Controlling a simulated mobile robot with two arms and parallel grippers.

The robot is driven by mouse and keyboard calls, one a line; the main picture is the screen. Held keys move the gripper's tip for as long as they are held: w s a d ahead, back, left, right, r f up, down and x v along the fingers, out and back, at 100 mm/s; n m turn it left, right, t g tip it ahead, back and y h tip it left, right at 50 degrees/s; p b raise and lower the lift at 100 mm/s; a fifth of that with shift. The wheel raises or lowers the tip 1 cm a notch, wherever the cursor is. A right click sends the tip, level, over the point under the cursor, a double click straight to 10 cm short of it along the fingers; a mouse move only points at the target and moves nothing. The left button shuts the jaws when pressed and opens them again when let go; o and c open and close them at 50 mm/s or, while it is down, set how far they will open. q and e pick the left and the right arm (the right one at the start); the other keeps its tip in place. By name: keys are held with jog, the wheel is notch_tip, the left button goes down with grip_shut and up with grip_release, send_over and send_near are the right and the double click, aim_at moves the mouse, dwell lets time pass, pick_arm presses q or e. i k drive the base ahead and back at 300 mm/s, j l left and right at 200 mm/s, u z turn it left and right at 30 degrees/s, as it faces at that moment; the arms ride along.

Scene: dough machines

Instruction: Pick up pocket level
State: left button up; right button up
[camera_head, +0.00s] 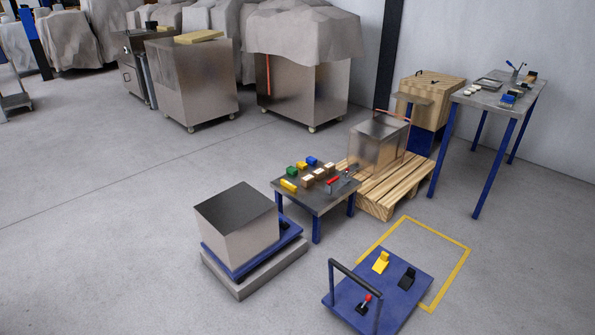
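No object can be surely told as the pocket level at this size. A low grey table (318,205) in the middle bears several small things. Among them are a small yellow bar (288,185) at its left edge, a green block (291,171), a yellow block (302,166), a blue block (312,161) and a red-handled tool (333,181). A few brown-and-white blocks (308,181) lie in a row between them. Neither of my grippers is in view.
A metal box (237,225) on a blue platform stands front left. A blue cart (378,299) carries yellow and black pieces. A pallet (385,192) bears another metal box. A tall table (500,95) with small items stands right. Open floor (110,240) lies left.

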aim_at(292, 187)
jog(key=i+j+z, duration=0.1)
jog(key=i, duration=0.55)
jog(key=i+j+z, duration=0.1)
jog(key=i, duration=0.6)
jog(key=i+j+u, duration=0.2)
jog(key=j, duration=0.2)
jog(key=j+u, duration=0.15)
jog(key=j, duration=0.25)
jog(key=i+j+u, duration=0.2)
jog(key=j, duration=0.15)
jog(key=i+j+u, duration=0.25)
jog(key=i+j, duration=0.15)
jog(key=i+j+u, duration=0.25)
jog(key=i+j, duration=0.2)
jog(key=i+j+u, duration=0.25)
jog(key=i, duration=0.25)
jog(key=i+j+u, duration=0.2)
jog(key=i, duration=0.3)
jog(key=i+l+z, duration=0.1)
jog(key=i+z, duration=0.3)
jog(key=i+j+z, duration=0.1)
jog(key=i+z, duration=0.25)
jog(key=i, duration=0.25)
jog(key=i+j+z, duration=0.2)
jog(key=i+z, duration=0.2)
jog(key=i+j+z, duration=0.4)
jog(key=i, duration=0.15)
